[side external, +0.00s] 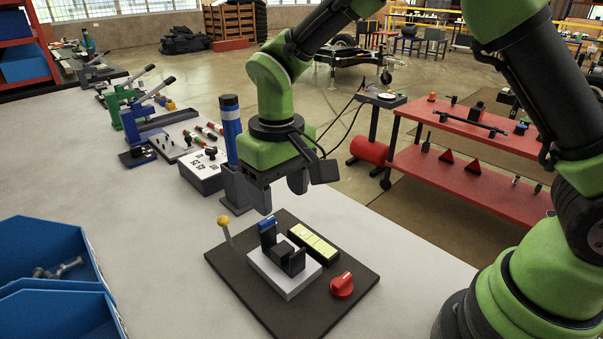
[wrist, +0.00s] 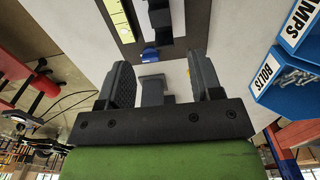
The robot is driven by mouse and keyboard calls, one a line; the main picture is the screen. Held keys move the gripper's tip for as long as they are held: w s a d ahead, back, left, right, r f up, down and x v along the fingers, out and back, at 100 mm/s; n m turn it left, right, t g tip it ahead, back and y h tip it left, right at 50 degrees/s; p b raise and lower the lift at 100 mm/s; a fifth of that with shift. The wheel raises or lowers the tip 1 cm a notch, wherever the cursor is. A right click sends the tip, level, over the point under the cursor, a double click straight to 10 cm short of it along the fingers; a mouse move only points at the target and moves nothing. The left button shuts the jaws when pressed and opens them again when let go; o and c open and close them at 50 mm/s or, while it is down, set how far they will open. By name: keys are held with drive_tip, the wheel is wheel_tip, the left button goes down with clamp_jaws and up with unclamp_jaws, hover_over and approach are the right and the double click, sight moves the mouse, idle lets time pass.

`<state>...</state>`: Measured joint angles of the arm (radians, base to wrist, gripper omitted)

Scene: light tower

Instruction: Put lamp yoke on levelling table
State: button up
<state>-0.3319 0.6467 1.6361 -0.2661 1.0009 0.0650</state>
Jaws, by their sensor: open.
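The levelling table is a dark plate (side external: 345,300) with a white block (side external: 297,287), a yellow-green strip (side external: 313,242), a red knob (side external: 342,285) and a yellow-tipped lever (side external: 224,222). A dark U-shaped piece with a blue end (side external: 267,226), seemingly the lamp yoke, sits on the white block. Its blue end shows in the wrist view (wrist: 150,52). My gripper (side external: 282,195) is open above the plate's far edge, apart from this piece. In the wrist view, a grey piece (wrist: 153,84) shows between the fingers; I cannot tell what it is or whether they touch it.
A blue-and-white cylinder (side external: 231,128) stands close behind my gripper, by a white box (side external: 203,171). Blue bins (side external: 45,250) stand at the left. Green and blue lever presses (side external: 128,118) stand farther back. The bench is clear between bins and plate.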

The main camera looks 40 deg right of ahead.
drive_tip(key=s+d+r+m+t+y, duration=0.1)
drive_tip(key=s+d+r+m+t, duration=0.1)
drive_tip(key=s+r, duration=0.5)
drive_tip(key=s+d+r+m+t+y, duration=0.1)
drive_tip(key=s+d+r+m+t, duration=0.1)
drive_tip(key=s+d+r+t, duration=0.3)
drive_tip(key=s+d+r, duration=0.1)
drive_tip(key=s+r, duration=0.2)
drive_tip(key=s, duration=0.3)
drive_tip(key=shift+d, duration=0.25)
